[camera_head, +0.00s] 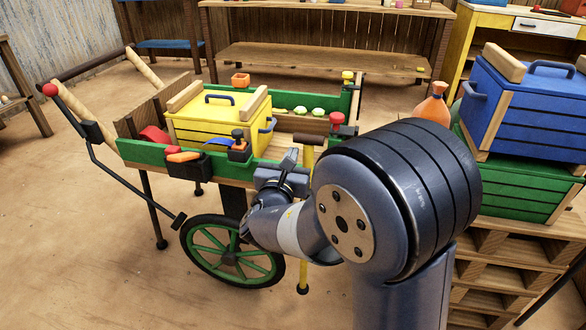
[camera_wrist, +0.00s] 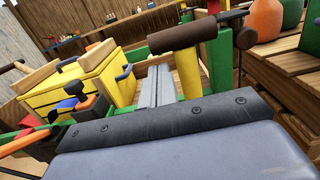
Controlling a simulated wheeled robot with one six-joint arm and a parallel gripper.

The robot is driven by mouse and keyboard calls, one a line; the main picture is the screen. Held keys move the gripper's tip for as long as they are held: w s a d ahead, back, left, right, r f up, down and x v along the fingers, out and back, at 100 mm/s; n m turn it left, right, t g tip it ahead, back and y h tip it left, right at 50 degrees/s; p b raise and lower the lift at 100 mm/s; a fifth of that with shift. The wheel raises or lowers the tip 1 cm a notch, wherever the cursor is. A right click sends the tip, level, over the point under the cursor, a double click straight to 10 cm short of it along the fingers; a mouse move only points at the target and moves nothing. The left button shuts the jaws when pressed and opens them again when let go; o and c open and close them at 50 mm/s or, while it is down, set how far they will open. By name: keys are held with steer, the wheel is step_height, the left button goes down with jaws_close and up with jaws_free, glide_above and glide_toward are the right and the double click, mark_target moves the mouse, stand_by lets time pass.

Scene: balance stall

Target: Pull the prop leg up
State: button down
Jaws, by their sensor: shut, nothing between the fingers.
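The prop leg (camera_head: 303,272) is a yellow post with a black foot, at the cart's near right side. Its brown T-handle (camera_head: 309,139) stands upright above the green side rail. In the wrist view the yellow post (camera_wrist: 188,72) and its brown crossbar (camera_wrist: 178,37) show close up, just right of my fingers. My gripper (camera_head: 290,158) is shut and empty, to the left of the handle, with its fingertips apart from the crossbar in the head view. It also shows in the wrist view (camera_wrist: 158,84). My arm hides part of the leg's middle.
The green-sided cart (camera_head: 130,150) has a spoked wheel (camera_head: 228,262) and carries a yellow crate (camera_head: 205,128). A red knob (camera_head: 337,118) is right of the handle. A blue crate (camera_head: 525,105) is stacked on a green one (camera_head: 515,180) at right. Open floor lies at left.

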steer(key=s+a+f+p, duration=0.1)
steer(key=s+a+f, duration=0.2)
steer(key=s, duration=0.7)
steer(key=shift+f, duration=0.35)
steer(key=shift+a, duration=0.1)
steer(key=w+d+r, duration=0.1)
steer(key=w+r, duration=0.1)
steer(key=w, duration=0.3)
steer(key=w+d+r+p, duration=0.1)
steer(key=w+d+r, duration=0.1)
steer(key=w, duration=0.3)
steer(key=shift+d+r, duration=0.2)
steer(key=shift+r, duration=0.15)
steer(key=shift+w, duration=0.1)
